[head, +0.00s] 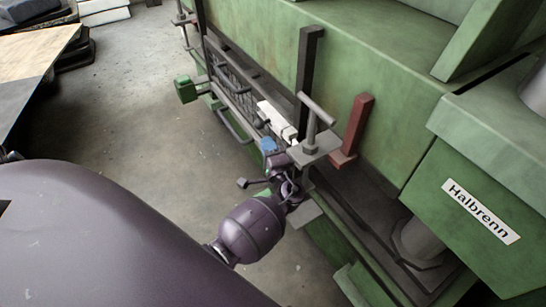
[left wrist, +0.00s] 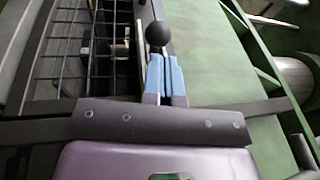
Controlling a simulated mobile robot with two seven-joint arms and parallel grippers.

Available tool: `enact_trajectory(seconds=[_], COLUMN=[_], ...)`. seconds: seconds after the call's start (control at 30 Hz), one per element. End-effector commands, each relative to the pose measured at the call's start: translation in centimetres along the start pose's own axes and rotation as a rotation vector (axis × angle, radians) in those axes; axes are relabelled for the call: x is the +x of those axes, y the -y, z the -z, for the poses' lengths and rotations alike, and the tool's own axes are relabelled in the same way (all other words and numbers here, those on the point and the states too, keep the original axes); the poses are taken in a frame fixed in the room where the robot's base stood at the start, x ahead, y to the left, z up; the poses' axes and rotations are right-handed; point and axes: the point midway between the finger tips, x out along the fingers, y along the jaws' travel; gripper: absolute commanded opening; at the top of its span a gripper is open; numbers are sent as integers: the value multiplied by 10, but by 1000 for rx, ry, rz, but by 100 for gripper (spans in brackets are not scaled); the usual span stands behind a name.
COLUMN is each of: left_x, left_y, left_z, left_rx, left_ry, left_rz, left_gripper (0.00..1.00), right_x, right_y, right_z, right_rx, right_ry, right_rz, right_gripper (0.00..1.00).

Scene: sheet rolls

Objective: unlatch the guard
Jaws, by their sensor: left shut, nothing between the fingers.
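The guard is a dark frame with wire mesh (head: 235,88) on the side of the green machine; its mesh also shows at the left of the left wrist view (left wrist: 85,50). My left gripper (head: 268,146) is beside the frame's near end, its blue fingers shut and empty. In the left wrist view, the shut fingers (left wrist: 166,75) point at a black ball knob (left wrist: 158,33) just beyond their tips. I cannot tell whether they touch it. Which part is the latch is unclear; my arm partly hides this area. My right gripper is not in view.
A grey T-shaped handle (head: 315,112) and a red angled bracket (head: 354,128) stand close to my left gripper. A green box (head: 186,89) sticks out at the frame's far end. The green machine (head: 400,120) fills the right. Open floor (head: 130,100) lies left of it.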

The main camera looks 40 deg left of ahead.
Motion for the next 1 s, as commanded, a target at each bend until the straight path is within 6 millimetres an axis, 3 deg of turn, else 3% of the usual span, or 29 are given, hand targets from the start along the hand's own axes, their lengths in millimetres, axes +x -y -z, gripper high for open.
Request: enact_trajectory(seconds=[0.2,0.77,1.0], left_x=[28,38,67], left_y=[1,-1,-11], left_z=[0,0,-7], left_rx=[1,1,6], left_ry=[0,-1,-1], left_rz=[2,1,0], left_gripper=[0,0,0], right_x=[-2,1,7], right_y=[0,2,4], right_z=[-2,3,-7], right_rx=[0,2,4], right_ry=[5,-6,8], right_rz=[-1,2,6], right_gripper=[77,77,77])
